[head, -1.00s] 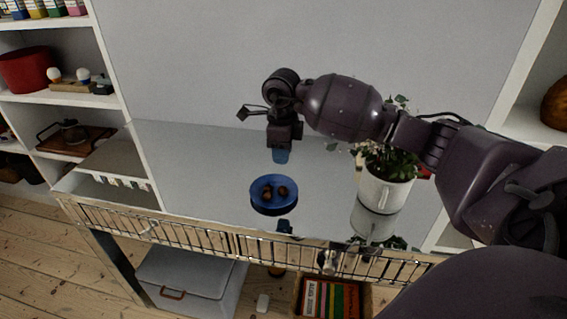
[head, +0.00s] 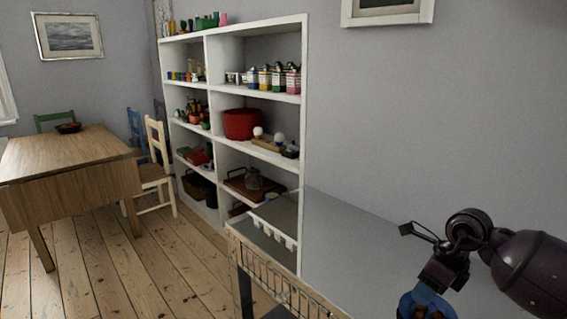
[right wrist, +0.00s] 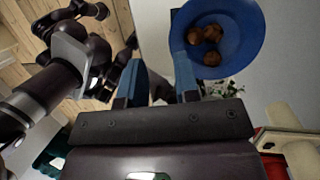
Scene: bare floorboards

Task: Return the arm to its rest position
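My right gripper (head: 425,293) is low at the right of the head view, above or beside the blue bowl (head: 408,308), which the bottom edge cuts off. In the right wrist view my right gripper (right wrist: 158,90) has its two blue fingers apart with nothing held between them. There the blue bowl (right wrist: 250,38), with brown round things (right wrist: 208,38) in it, shows beyond the right-hand finger, apart from the grip. My right arm (head: 525,265) comes in from the right. I cannot make out my left gripper in either view.
The grey shiny tabletop (head: 345,235) lies under my right arm, with a wire rail (head: 275,285) along its front. A white shelf unit (head: 303,120) stands beyond its left end. A wooden table (head: 65,165) and a cream chair (head: 157,165) stand farther left. Bare floorboards lie between.

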